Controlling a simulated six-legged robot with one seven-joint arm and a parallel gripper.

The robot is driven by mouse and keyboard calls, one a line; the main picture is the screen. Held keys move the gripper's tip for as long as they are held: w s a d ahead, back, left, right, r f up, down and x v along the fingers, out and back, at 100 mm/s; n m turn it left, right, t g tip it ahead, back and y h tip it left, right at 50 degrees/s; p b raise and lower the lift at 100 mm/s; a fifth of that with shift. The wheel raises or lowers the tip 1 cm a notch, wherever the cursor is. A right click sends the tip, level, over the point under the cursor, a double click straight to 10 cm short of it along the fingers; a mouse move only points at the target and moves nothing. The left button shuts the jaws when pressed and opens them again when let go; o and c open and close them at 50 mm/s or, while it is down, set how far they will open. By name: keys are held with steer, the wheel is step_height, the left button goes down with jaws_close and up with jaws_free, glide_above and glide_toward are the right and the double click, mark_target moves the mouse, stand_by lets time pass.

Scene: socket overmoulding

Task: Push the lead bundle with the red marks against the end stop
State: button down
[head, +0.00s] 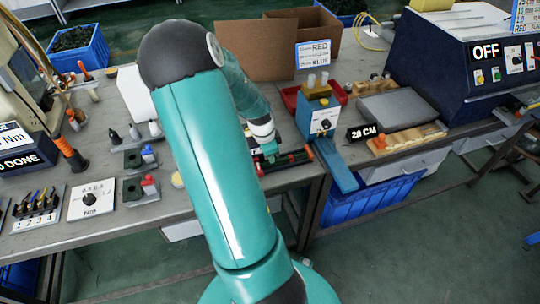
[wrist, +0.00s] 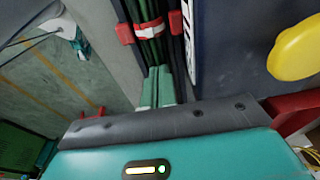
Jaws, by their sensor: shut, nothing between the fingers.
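The lead bundle (wrist: 150,12) shows in the wrist view as dark green leads running up the picture, with a red and white band (wrist: 149,31) around them. Red blocks stand on either side of this band. My gripper (wrist: 157,72) is shut and empty, its green fingertips side by side at the near end of the visible leads; I cannot tell whether they touch. In the head view my gripper (head: 268,151) is low over the bench, at a dark narrow fixture with red parts (head: 290,159). My arm hides part of that fixture. I cannot make out the end stop for certain.
A blue machine (head: 317,117) with a blue chute (head: 342,178) stands just right of the fixture. A red bin (head: 291,97) is behind it. A yellow disc (wrist: 297,52) is right of the fingers in the wrist view. The bench's front edge is close.

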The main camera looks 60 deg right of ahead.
steer(key=w+a, duration=0.9)
steer(key=shift+a+f, duration=0.35)
steer(key=shift+f, duration=0.05)
steer(key=shift+w+r, duration=0.15)
steer(key=shift+r, duration=0.65)
steer(key=shift+s+d, duration=0.2)
steer(key=shift+w+a, duration=0.1)
steer(key=w+a, duration=0.8)
steer(key=shift+w+a+r, duration=0.1)
steer(key=shift+w+a, duration=0.15)
